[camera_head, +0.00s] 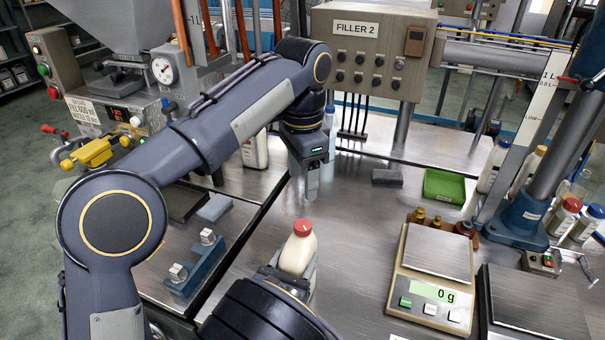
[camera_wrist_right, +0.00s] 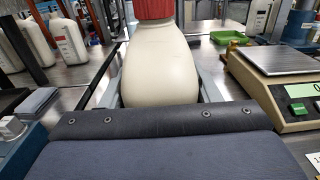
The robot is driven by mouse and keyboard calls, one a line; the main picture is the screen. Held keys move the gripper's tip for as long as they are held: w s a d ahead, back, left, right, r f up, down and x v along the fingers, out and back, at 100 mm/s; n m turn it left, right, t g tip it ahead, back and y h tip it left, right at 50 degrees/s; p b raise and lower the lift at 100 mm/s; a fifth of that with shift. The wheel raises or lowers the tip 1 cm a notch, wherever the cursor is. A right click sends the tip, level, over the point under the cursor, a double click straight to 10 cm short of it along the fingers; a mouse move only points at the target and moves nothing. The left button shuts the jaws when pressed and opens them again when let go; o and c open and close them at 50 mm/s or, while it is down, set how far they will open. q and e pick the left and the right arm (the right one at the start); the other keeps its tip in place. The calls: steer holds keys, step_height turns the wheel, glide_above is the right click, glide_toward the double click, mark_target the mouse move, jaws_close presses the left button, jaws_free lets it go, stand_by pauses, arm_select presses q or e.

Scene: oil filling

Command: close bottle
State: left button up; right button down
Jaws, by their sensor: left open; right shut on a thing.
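A cream bottle (camera_head: 297,254) stands upright on the steel bench in the head view, with a red cap (camera_head: 302,228) on its top. My right gripper (camera_head: 295,272) is shut around the bottle's body from the near side. In the right wrist view the bottle (camera_wrist_right: 160,72) fills the middle between the fingers, and the cap (camera_wrist_right: 153,9) is cut off by the top edge. Whether the cap is tight cannot be told. My left gripper (camera_head: 312,188) is open and empty, pointing down above the bench, behind the bottle and apart from it.
A scale (camera_head: 402,283) reading 0 g stands to the right of the bottle. A green tray (camera_head: 444,187) and brown bottles (camera_head: 440,224) are behind it. A blue fixture (camera_head: 193,268) sits at left. The bench between bottle and scale is clear.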

steer(key=shift+c, duration=2)
jaws_free()
steer(key=b+v, duration=0.1)
steer(key=v, duration=0.6)
steer(key=shift+s, duration=0.4)
steer(key=shift+a, duration=0.15)
